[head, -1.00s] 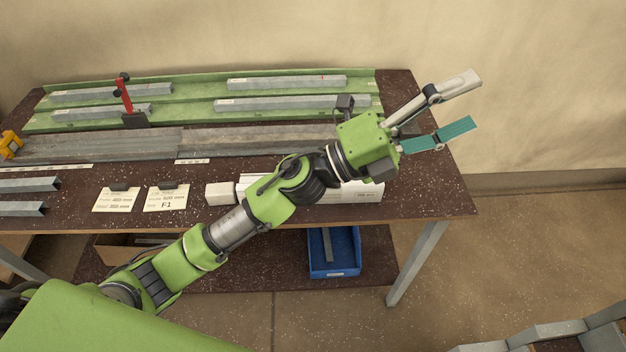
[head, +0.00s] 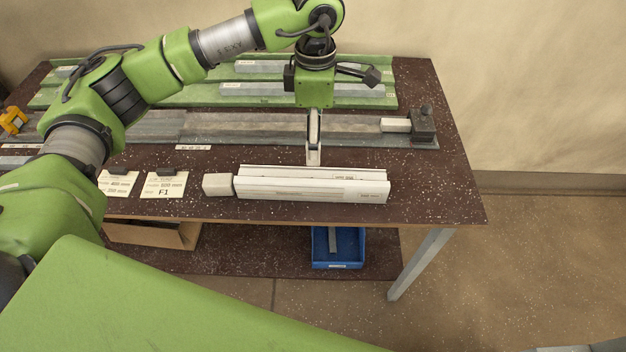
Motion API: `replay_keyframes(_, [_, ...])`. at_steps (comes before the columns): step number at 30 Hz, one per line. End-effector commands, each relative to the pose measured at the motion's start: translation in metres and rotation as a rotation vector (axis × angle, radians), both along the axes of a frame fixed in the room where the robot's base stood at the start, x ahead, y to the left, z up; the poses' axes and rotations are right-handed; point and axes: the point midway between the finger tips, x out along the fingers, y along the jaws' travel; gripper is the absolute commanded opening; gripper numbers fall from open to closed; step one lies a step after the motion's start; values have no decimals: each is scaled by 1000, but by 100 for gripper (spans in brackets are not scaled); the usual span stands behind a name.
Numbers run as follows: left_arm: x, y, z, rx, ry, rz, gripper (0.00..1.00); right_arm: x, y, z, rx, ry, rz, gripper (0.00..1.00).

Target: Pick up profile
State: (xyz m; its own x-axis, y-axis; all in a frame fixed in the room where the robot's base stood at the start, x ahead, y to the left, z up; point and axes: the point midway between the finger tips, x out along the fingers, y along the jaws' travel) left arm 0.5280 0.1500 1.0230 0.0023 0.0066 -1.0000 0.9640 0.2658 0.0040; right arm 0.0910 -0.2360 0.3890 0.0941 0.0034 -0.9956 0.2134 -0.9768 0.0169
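Grey metal profiles lie in the green rack at the back of the bench; one (head: 258,89) is in its front row and another (head: 262,66) is behind it. My arm hides part of the rack. My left gripper (head: 313,158) points down over the bench's middle, in front of the rack. It is seen edge-on, with one pale finger showing, so its opening cannot be judged. Its tip appears at the rear edge of a long white open box (head: 312,190); contact cannot be told. No profile shows in its fingers. My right gripper is out of view.
A long grey clamp rail (head: 250,127) with an end stop (head: 423,125) crosses the bench. Label cards (head: 164,187) and a white block (head: 217,185) stand at the front. A blue bin (head: 338,247) is on the lower shelf. The bench's right end is clear.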

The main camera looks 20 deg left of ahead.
Motion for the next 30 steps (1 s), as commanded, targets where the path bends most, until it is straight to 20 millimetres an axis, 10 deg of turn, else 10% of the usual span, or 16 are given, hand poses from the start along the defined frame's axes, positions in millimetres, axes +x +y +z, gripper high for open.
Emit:
replay_keyframes(9, [-2, -1, -60, -4, 6, -1, 68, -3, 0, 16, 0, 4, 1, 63])
replay_keyframes(30, [-4, -5, -127, -7, 2, -2, 68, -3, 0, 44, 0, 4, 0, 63])
